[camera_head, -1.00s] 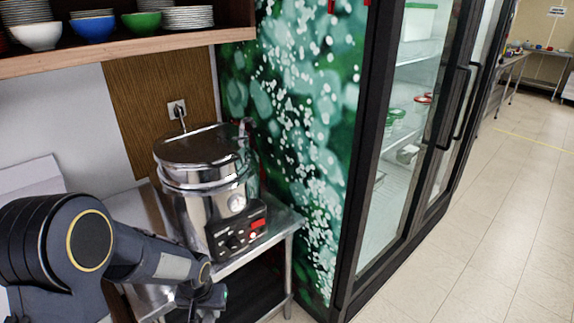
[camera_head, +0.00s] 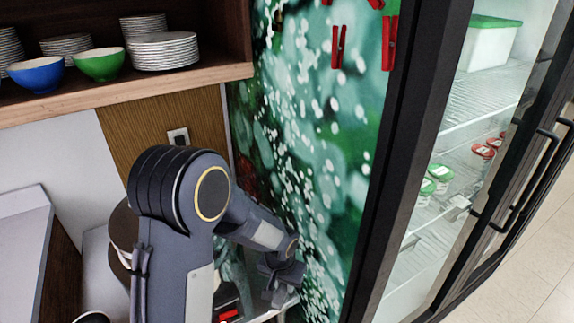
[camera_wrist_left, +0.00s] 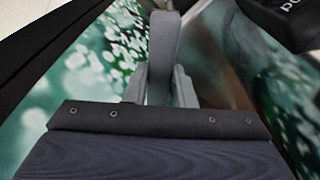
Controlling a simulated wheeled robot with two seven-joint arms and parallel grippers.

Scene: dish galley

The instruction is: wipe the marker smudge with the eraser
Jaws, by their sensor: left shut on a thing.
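My left gripper (camera_head: 283,285) is low in the head view, in front of the lower part of the green spotted wall panel (camera_head: 315,150). In the left wrist view the gripper (camera_wrist_left: 160,88) is shut on a narrow dark grey piece (camera_wrist_left: 164,45), which seems to be the eraser. Its full shape is hidden, and I cannot tell whether it touches anything. The spotted panel also shows in the left wrist view (camera_wrist_left: 85,70). I cannot make out a marker smudge in either view. My right gripper is out of view.
A glass-door fridge (camera_head: 410,170) stands to the right. Red clips (camera_head: 389,43) hang high on the panel. A wooden shelf (camera_head: 150,88) at upper left holds plates (camera_head: 163,52) and bowls (camera_head: 100,64). The cooker is mostly hidden behind my arm. Floor (camera_head: 535,270) is clear at lower right.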

